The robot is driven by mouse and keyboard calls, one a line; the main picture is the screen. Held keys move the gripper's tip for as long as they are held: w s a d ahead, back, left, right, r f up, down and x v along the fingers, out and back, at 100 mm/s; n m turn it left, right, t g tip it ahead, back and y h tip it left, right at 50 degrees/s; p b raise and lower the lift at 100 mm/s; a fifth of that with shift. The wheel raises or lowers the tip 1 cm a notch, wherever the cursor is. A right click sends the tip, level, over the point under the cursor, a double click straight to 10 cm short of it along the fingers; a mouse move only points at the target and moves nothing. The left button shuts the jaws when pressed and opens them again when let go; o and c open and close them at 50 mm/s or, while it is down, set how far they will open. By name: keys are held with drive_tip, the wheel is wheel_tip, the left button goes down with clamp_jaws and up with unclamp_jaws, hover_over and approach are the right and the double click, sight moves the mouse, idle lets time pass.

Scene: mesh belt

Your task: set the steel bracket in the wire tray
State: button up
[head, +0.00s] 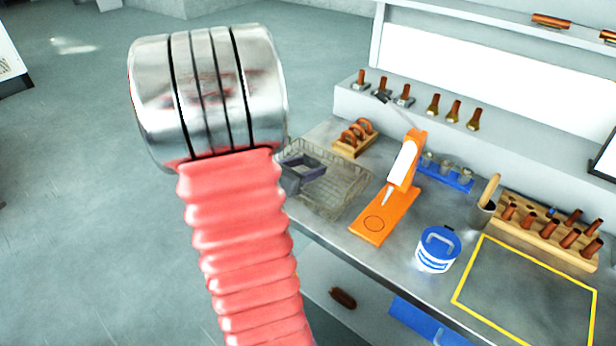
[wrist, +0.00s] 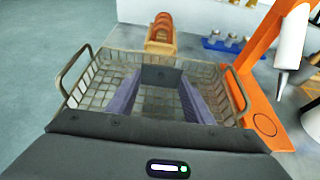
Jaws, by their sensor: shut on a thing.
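The wire tray (head: 345,190) is a shallow mesh basket at the left end of the grey bench. In the wrist view the tray (wrist: 88,72) fills the middle, with a loop handle at each side. My gripper (wrist: 160,92) reaches over it with two purple-grey fingers. They are shut on a dark grey plate-like piece, apparently the steel bracket (wrist: 160,75), held across the fingertips within the tray's outline. Whether it touches the mesh floor I cannot tell. In the head view my gripper (head: 305,168) shows at the tray's left side, partly hidden by my arm; the bracket is not clear there.
An orange stand (head: 372,222) with a white cartridge is close on the tray's right. A wooden holder (head: 352,146) with copper rings is behind the tray. A blue-white pot (head: 436,262) and a yellow-outlined area (head: 535,300) are farther right.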

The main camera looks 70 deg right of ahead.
sight(307, 186)
drive_tip(key=shift+f, duration=0.1)
drive_tip(key=shift+f, duration=2)
drive_tip(key=shift+f, duration=0.1)
drive_tip(key=shift+f, duration=0.3)
drive_tip(key=shift+a+f, duration=0.15)
drive_tip(key=shift+f, duration=0.25)
drive_tip(key=o, duration=1.1)
drive_tip(key=shift+s, duration=0.1)
drive_tip(key=shift+a+r, duration=0.15)
drive_tip(key=shift+r, duration=0.5)
drive_tip(key=v, duration=1.1)
drive_tip(key=shift+w+a+r, duration=0.1)
drive_tip(key=shift+w+r, duration=0.2)
drive_tip(key=shift+w, duration=0.05)
